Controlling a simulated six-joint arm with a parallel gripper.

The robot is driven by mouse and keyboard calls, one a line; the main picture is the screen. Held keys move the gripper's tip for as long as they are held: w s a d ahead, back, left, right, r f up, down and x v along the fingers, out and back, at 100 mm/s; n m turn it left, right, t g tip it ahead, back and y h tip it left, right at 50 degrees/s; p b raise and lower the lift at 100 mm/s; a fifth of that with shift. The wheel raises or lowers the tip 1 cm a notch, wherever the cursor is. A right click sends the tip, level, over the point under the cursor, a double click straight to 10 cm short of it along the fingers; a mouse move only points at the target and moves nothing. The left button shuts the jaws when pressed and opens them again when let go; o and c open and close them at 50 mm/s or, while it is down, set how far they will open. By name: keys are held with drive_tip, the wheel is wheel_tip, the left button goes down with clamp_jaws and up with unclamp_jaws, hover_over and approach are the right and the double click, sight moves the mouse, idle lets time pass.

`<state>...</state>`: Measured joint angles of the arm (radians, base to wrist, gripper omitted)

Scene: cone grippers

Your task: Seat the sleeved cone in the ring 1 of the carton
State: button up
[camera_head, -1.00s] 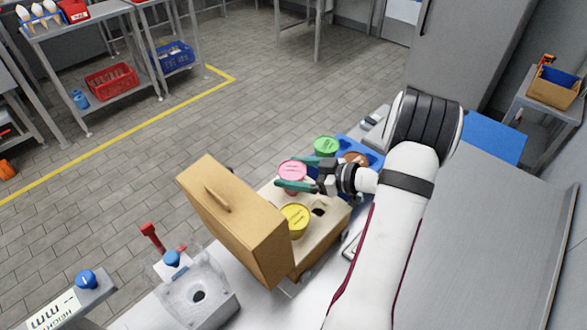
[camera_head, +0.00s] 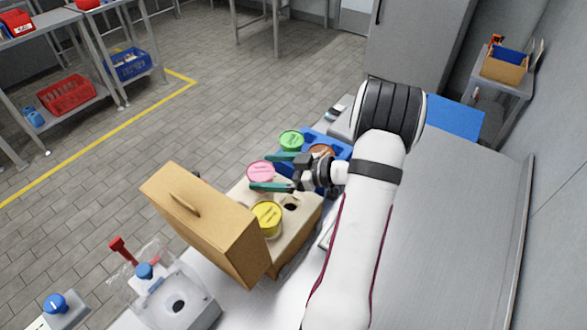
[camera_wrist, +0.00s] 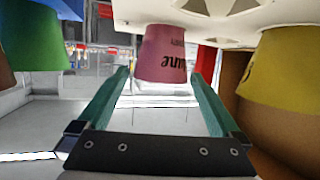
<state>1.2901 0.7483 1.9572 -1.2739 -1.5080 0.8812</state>
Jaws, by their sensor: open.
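The pink sleeved cone (camera_head: 260,171) stands wide end up at the far left of the carton's cream insert (camera_head: 250,193); the wrist view, upside down, shows the pink cone (camera_wrist: 162,55) with its narrow end in the insert (camera_wrist: 230,25). My gripper (camera_head: 263,172) is open, its green fingers on either side of the pink cone; the wrist view shows a gap beside each finger. The cardboard carton (camera_head: 283,263) has its lid (camera_head: 205,235) up. A yellow cone (camera_head: 266,214) sits in the insert beside an empty dark hole (camera_head: 290,207). No ring number is readable.
A green cone (camera_head: 291,139) and a brown one (camera_head: 321,151) stand at a blue rack (camera_head: 343,148) behind the carton. A grey fixture with a round hole (camera_head: 190,308) is at the front left. The bench at right (camera_head: 440,240) is clear.

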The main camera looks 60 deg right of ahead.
drive_tip(key=v, duration=1.4)
